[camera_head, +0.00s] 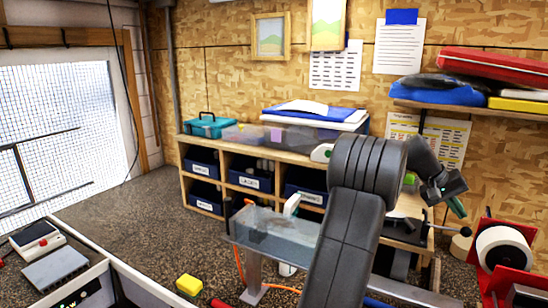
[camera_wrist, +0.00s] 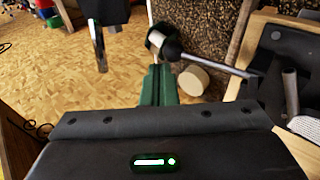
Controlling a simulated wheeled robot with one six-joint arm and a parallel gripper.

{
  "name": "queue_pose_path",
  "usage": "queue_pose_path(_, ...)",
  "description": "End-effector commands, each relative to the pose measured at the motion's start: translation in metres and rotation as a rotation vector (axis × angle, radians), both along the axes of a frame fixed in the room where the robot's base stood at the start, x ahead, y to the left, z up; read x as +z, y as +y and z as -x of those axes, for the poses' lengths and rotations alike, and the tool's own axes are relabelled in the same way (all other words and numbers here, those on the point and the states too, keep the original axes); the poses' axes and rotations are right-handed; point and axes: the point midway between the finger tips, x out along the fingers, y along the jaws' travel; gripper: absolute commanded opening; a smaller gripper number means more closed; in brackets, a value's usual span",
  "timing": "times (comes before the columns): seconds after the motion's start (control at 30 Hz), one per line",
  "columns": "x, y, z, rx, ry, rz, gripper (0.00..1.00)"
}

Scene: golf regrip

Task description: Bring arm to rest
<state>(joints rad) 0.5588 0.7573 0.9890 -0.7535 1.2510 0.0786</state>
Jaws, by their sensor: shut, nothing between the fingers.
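My arm rises through the right middle of the head view and bends over to the right. My gripper (camera_head: 459,207) hangs at its end, pointing down and to the right, in front of the wooden wall and near the right end of the bench. In the wrist view my gripper (camera_wrist: 160,84) shows as two green fingers pressed together, with nothing between them. The fingers stand above the floor, left of a round pale disc (camera_wrist: 193,81) and close in the picture to a dark-ended metal rod (camera_wrist: 215,66). I cannot tell their distance from the rod.
A clear tank (camera_head: 275,238) stands left of my arm. A wooden shelf unit with labelled bins (camera_head: 250,181) lines the back wall. A red holder with a white roll (camera_head: 503,250) is at lower right. A yellow block (camera_head: 189,285) lies in front. Speckled floor is open at left.

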Motion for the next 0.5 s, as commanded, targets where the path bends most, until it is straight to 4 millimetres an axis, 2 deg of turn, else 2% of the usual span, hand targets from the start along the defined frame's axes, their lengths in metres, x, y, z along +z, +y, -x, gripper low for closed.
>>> queue_pose_path(0.03, -0.012, -0.004, -0.001, -0.001, 0.001, -0.001, 0.00)
queue_pose_path(0.2, -0.029, -0.013, -0.004, -0.003, 0.001, -0.002, 0.00)
queue_pose_path(0.5, -0.034, -0.016, -0.006, -0.004, 0.003, 0.001, 0.00)
